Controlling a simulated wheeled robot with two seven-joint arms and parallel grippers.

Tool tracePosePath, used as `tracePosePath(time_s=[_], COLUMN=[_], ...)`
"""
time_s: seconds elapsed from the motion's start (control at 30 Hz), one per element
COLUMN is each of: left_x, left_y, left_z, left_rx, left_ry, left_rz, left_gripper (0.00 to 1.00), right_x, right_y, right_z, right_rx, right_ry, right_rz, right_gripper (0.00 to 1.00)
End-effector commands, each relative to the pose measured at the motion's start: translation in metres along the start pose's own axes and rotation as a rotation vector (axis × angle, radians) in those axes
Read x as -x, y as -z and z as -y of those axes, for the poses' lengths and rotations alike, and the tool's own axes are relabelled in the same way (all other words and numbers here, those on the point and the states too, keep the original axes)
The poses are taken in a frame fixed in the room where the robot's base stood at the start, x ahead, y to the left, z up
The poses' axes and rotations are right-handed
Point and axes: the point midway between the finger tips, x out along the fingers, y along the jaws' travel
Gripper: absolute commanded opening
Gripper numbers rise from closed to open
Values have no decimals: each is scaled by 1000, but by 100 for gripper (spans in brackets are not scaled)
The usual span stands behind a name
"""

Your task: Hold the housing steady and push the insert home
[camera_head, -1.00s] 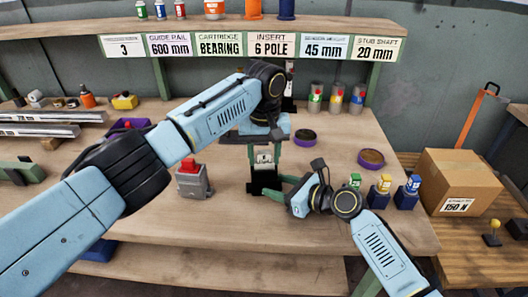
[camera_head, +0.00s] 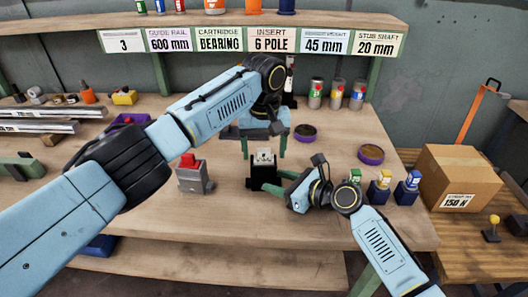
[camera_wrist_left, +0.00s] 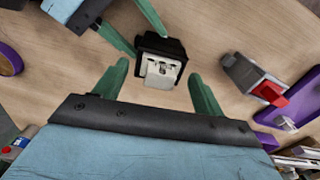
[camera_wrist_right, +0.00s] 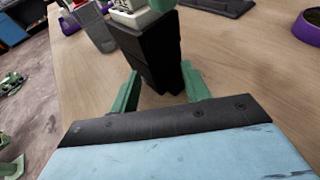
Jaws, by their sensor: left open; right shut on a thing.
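The black housing (camera_head: 262,181) stands upright on the bench. The pale grey-white insert (camera_head: 264,158) sits at its top, its upper part showing above the rim; how deep it goes is hidden. My left gripper (camera_head: 264,146) is open, pointing down above the insert. In the left wrist view its green fingers (camera_wrist_left: 158,88) are spread to either side of the insert (camera_wrist_left: 160,72), apart from it. My right gripper (camera_head: 277,182) is low at the right and shut on the housing. In the right wrist view its fingers (camera_wrist_right: 160,90) lie on both sides of the housing (camera_wrist_right: 148,50).
A grey block with a red top (camera_head: 193,175) stands left of the housing. Purple-rimmed bowls (camera_head: 371,155) lie behind to the right. The bench front (camera_head: 230,222) is clear.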

Motion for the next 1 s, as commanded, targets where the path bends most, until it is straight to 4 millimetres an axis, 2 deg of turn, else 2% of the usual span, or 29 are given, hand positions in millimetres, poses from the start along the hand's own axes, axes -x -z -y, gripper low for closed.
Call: tracePosePath(time_s=[0.03, 0.3, 0.5, 0.67, 0.9, 0.93, 1.0], left_x=[10, 69, 98, 106, 107, 107, 106], left_y=[0, 0, -1, -1, -1, -1, -1], left_z=[-1, 0, 0, 1, 1, 1, 1], left_rx=[-1, 0, 1, 1, 1, 1, -4], left_ry=[-2, -1, 0, 1, 1, 1, 0], left_rz=[-4, -5, -4, -3, -2, -2, -4], left_gripper=[70, 70, 70, 70, 70, 69, 60], right_x=[-1, -1, -1, -1, -1, -1, -1], right_y=[10, 10, 10, 10, 10, 10, 10], right_z=[-3, -3, -3, -3, -3, -3, -3], right_rx=[-8, -8, -8, -8, -8, -8, -8], right_ry=[-8, -8, -8, -8, -8, -8, -8], right_rz=[-20, -20, -20, -20, -20, -20, -20], right_gripper=[34, 34, 34, 34, 34, 34, 34])
